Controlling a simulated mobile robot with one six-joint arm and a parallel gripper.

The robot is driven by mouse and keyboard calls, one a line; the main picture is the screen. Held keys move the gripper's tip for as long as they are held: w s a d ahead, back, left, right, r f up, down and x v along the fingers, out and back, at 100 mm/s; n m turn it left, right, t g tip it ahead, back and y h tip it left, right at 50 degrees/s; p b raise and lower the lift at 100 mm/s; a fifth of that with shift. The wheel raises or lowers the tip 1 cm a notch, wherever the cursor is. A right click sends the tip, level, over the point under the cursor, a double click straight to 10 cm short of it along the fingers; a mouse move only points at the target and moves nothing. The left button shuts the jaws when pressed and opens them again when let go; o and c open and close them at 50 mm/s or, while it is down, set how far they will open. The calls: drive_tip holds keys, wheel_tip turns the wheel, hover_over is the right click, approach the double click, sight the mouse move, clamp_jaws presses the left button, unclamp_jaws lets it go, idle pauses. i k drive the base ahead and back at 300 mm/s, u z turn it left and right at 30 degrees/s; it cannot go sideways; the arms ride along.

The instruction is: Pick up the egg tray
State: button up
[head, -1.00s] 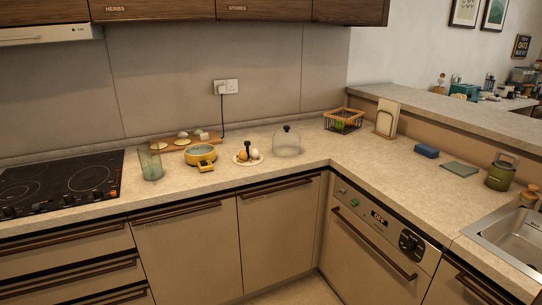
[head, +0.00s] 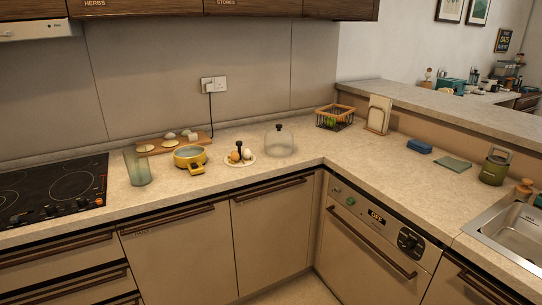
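The egg tray (head: 240,164) is a small round, pale tray on the counter, left of the inner corner. It holds eggs, one brown and one whitish, and a dark upright handle rises from its middle. It stands between a yellow pan and a clear dome. My gripper is not in view.
A yellow pan (head: 190,158) stands left of the tray, a clear dome (head: 279,142) close to its right. A glass jar (head: 138,168), wooden board (head: 160,146) and black cooktop (head: 50,190) are further left. A wire basket (head: 334,118) is in the corner. Counter in front is narrow.

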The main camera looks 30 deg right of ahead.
sight(242, 163)
drive_tip(key=z, duration=0.65)
drive_tip(key=k, duration=0.95)
drive_tip(key=u, duration=0.05)
drive_tip(key=i, duration=0.95)
